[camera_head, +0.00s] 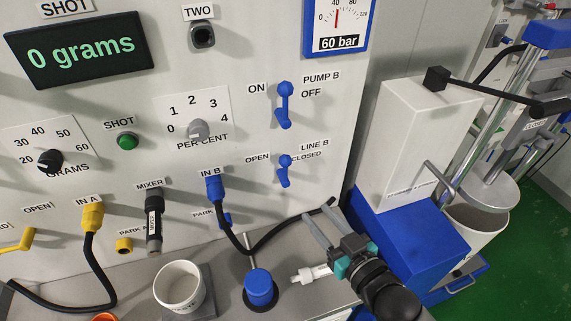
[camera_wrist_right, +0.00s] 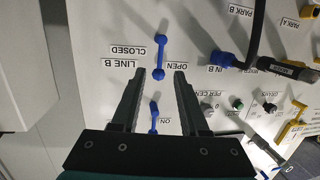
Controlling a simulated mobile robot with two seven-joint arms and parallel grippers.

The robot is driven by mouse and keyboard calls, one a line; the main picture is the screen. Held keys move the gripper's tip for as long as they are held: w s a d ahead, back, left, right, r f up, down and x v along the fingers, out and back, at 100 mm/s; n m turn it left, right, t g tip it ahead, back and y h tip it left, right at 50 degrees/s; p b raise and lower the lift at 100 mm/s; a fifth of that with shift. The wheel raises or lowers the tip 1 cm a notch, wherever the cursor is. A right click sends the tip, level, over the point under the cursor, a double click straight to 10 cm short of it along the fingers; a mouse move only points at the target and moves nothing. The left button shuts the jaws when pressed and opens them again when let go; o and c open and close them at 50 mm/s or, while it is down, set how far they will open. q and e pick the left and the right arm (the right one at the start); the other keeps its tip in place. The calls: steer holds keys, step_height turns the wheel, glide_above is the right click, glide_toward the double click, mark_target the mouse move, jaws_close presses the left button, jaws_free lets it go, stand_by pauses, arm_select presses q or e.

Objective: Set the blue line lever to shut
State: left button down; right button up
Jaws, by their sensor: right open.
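The blue line B lever (camera_head: 283,172) is on the white panel, between the OPEN label on its left and the LINE B CLOSED label on its right. Its handle hangs down from the round pivot. My right gripper (camera_head: 319,213) is open and empty, below and right of the lever in the head view. In the right wrist view, which is upside down, the lever (camera_wrist_right: 161,55) shows just beyond the gap between the open fingertips (camera_wrist_right: 160,73); no contact shows. My left gripper is not in view.
The blue pump B lever (camera_head: 284,106) is above the line B lever. The blue IN B plug (camera_head: 214,188) and its black hose are to the left and below. A white cup (camera_head: 180,287) and a blue-capped item (camera_head: 260,287) stand on the bench. A white and blue machine (camera_head: 413,145) is at the right.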

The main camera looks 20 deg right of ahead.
mark_target(286, 168)
steer(key=shift+t+y, duration=0.5)
steer(key=shift+t, duration=0.3)
steer(key=x, duration=0.5)
steer(key=r+x, duration=0.1)
steer(key=x, duration=0.9)
steer(key=shift+r, duration=0.35)
jaws_close()
